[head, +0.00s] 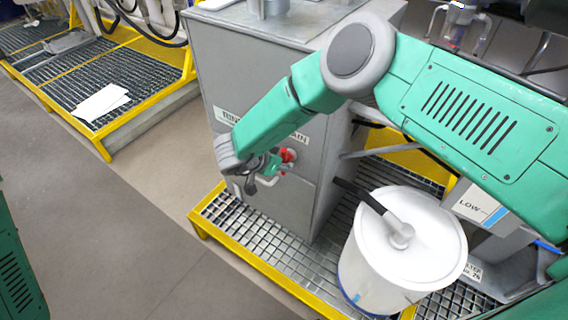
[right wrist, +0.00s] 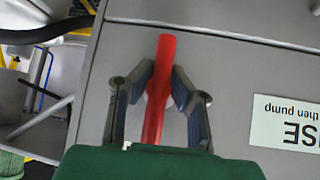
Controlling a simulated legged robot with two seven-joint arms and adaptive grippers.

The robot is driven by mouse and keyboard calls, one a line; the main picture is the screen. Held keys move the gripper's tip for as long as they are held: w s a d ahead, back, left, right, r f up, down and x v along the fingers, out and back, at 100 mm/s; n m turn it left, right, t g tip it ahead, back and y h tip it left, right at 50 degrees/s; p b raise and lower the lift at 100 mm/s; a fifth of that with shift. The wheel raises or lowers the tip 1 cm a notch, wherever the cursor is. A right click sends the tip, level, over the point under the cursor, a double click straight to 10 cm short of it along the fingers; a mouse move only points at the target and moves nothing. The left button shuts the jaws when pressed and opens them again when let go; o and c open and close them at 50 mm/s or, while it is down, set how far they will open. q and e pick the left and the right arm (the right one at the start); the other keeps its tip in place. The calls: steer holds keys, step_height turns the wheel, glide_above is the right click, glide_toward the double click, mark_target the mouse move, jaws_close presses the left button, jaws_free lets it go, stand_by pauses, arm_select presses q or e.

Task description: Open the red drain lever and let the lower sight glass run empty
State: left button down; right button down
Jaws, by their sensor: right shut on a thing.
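The red drain lever (head: 288,155) is on the front of the grey tank (head: 335,140), below a label strip partly hidden by my arm. In the right wrist view the lever (right wrist: 160,85) is a straight red bar between the fingers of my right gripper (right wrist: 166,86). My right gripper (head: 268,168) is shut on it. A white plate marked LOW (head: 474,207) with a blue strip shows right of the white drum, partly behind my arm; I cannot make out the lower sight glass or its level. My left gripper is out of view.
A white lidded drum (head: 365,255) with a pale fitting and dark hose stands on the yellow-edged grating (head: 270,255). White sheets (head: 100,102) lie on another grating at left. The grey floor (head: 110,215) at front left is clear. A label (right wrist: 288,123) is beside the lever.

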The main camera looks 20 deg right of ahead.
steer(key=shift+s+a, duration=0.1)
steer(key=shift+a, duration=0.05)
steer(key=c, duration=1.5)
jaws_free()
steer(key=shift+a+r, duration=0.1)
steer(key=shift+a+r, duration=0.2)
steer(key=v, duration=1.1)
steer(key=shift+a, duration=0.2)
steer(key=shift+d+f, duration=0.1)
